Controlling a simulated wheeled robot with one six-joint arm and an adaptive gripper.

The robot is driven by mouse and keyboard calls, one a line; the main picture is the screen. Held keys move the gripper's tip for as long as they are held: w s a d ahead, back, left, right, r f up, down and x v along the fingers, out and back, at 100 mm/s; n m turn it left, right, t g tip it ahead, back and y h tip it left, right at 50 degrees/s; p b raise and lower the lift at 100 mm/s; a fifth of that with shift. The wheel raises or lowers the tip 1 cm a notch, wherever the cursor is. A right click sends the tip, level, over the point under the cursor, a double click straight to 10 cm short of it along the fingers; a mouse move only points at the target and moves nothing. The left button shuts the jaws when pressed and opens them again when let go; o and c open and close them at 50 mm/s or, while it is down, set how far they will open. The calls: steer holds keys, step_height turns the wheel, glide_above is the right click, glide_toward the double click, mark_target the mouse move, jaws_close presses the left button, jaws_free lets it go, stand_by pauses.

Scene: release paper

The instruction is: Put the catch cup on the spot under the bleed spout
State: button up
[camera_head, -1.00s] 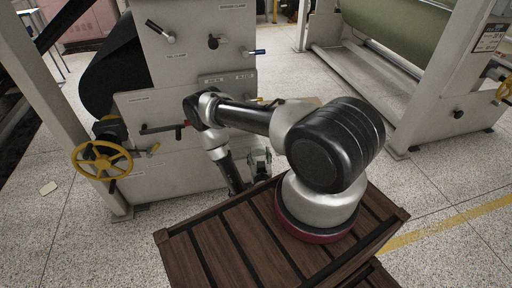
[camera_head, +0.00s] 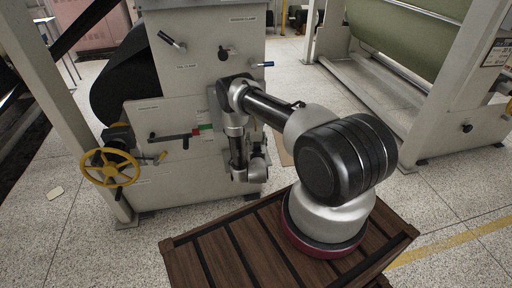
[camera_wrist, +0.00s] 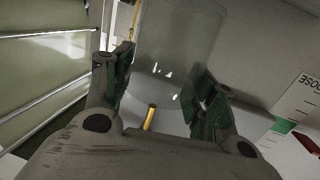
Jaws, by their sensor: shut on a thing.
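My gripper (camera_wrist: 162,92) shows in the wrist view with its two dark green fingers on either side of a clear, greyish cup (camera_wrist: 172,35). It is shut on this cup, whose see-through wall reaches up between and beyond the fingers. A short brass-coloured tube (camera_wrist: 150,117) shows between the fingers near the palm; I cannot tell whether it is the bleed spout. In the head view my wrist is close in front of the pale machine, low at its right side, and the cup cannot be made out there. The spot under the spout is not clearly visible.
A green roll (camera_head: 400,35) stands in a frame at the right.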

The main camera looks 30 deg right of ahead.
steer(key=shift+w+f, duration=0.2)
steer(key=shift+f, duration=2.35)
steer(key=o, duration=0.9)
steer(key=shift+f, duration=0.1)
steer(key=shift+s, duration=0.1)
steer(key=v, duration=1.1)
steer(key=shift+s+a, duration=0.25)
steer(key=shift+s, duration=0.1)
